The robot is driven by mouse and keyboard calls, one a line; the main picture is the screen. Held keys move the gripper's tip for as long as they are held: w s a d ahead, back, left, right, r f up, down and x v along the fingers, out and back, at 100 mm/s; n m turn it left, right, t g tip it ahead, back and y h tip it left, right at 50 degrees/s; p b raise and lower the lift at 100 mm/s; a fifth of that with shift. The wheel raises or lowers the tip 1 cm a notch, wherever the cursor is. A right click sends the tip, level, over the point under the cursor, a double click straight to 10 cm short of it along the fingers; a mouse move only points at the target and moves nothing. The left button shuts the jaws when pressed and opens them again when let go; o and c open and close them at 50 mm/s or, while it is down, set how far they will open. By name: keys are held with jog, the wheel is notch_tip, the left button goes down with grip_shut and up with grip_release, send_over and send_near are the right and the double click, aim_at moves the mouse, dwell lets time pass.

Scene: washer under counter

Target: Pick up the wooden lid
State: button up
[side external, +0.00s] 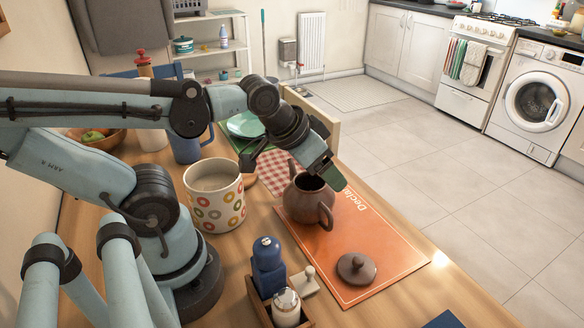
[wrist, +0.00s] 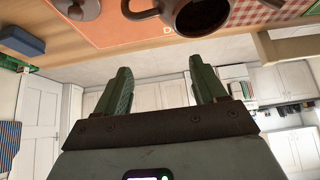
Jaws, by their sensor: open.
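A round brown lid with a knob (side external: 356,268) lies knob up on the orange mat; I cannot tell for sure that it is wood. It also shows at the top left edge of the wrist view (wrist: 84,9), partly cut off. A brown teapot (side external: 303,199) without a lid on it stands on the mat, behind and left of the lid in the side view.
The orange mat (side external: 395,258) lies on the wooden table. A patterned mug (side external: 214,205) stands left of the teapot. A wooden caddy (side external: 262,303) with a blue grinder (side external: 268,262) and a shaker (side external: 286,308) is left of the lid. Bare mat surrounds the lid.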

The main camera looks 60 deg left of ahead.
jog(key=c, duration=0.3)
jog(key=s+a+n+g, duration=0.4)
jog(key=s+a+n, duration=0.1)
jog(key=a, duration=0.8)
jog(key=s+a+n+g, duration=0.3)
jog(key=s+a+n, duration=0.15)
jog(key=a, duration=0.85)
jog(key=shift+m, duration=0.25)
jog(key=f, duration=0.6)
jog(key=shift+s+a, duration=0.15)
jog(key=shift+s, duration=0.15)
jog(key=shift+w+f, duration=0.1)
jog(key=shift+f, duration=2.8)
